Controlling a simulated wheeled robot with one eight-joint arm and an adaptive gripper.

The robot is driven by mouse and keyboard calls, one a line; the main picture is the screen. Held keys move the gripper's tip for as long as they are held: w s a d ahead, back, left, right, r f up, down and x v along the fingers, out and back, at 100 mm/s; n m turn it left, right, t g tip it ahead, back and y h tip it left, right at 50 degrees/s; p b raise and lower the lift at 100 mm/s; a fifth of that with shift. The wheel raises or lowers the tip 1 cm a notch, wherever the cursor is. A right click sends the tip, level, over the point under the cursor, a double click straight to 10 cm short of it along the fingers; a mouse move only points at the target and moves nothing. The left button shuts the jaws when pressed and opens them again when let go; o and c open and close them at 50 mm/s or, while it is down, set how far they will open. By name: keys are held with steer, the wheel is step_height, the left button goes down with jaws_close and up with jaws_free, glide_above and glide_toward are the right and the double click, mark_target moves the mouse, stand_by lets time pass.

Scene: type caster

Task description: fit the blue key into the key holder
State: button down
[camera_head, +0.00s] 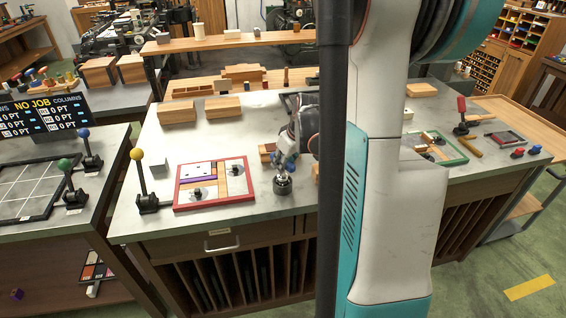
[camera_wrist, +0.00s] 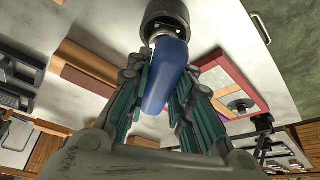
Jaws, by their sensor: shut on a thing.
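The blue key (camera_wrist: 167,70) is between the fingers of my gripper (camera_wrist: 162,82) in the wrist view, with its metal neck towards a dark round holder (camera_wrist: 166,14). My gripper (camera_head: 290,157) is shut on the blue key. In the head view the gripper is low over the bench, and the dark round key holder (camera_head: 283,186) is directly below it. The key's tip overlaps the holder's mouth in the wrist view. I cannot tell how deep it sits. Fingers hide much of the key in the head view.
A red-framed tray (camera_head: 215,205) lies left of the holder on the grey bench (camera_head: 150,222). A yellow-knobbed lever (camera_head: 139,168) stands at the left edge. Wooden blocks (camera_head: 223,107) lie behind. My column and arm block the middle of the head view.

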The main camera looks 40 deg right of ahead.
steer(key=shift+f+b, duration=0.6)
steer(key=shift+f, duration=0.2)
steer(key=c, duration=1.3)
jaws_free()
steer(key=shift+r, duration=0.1)
steer(key=shift+c, duration=0.2)
steer(key=v, duration=1.2)
steer(key=shift+a, duration=0.1)
